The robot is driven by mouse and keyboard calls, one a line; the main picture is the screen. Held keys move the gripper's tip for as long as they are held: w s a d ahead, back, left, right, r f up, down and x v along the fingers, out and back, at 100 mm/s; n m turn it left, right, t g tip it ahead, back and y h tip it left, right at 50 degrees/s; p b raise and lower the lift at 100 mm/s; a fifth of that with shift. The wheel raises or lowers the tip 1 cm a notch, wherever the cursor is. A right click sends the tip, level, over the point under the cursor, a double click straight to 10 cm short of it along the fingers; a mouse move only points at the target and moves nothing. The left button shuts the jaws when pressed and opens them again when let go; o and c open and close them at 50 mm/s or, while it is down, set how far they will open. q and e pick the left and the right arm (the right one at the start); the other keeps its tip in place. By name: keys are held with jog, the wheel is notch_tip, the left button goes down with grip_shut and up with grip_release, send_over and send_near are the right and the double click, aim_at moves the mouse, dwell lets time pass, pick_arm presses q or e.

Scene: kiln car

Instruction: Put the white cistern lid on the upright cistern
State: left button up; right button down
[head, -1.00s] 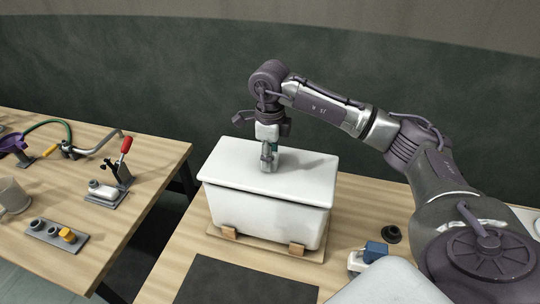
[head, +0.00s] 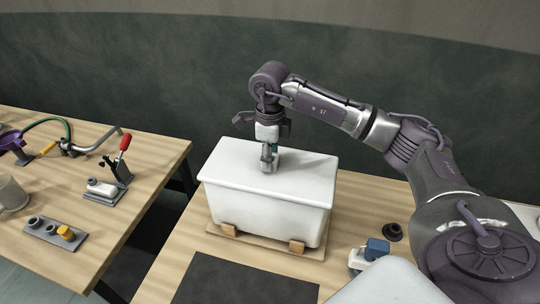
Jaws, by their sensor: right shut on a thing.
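The white cistern lid (head: 240,169) lies level over the top of the white upright cistern (head: 262,216), with its rim along the cistern's top edge. I see no clear gap between them. The cistern stands on a wooden board with small wooden blocks at its front. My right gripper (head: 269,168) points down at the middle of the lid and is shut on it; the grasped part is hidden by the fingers. My left gripper is not in view.
A dark mat (head: 245,283) lies in front of the cistern. A blue and white object (head: 370,252) and a black round part (head: 392,232) are to the right. A second table (head: 60,200) at left holds a red-handled clamp (head: 120,160). A gap separates the tables.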

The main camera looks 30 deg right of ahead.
jog(key=shift+r, duration=0.1)
jog(key=shift+c, duration=2.4)
grip_release()
jog(key=shift+s, duration=0.1)
notch_tip(320, 180, up, 8)
jog(key=p, duration=0.5)
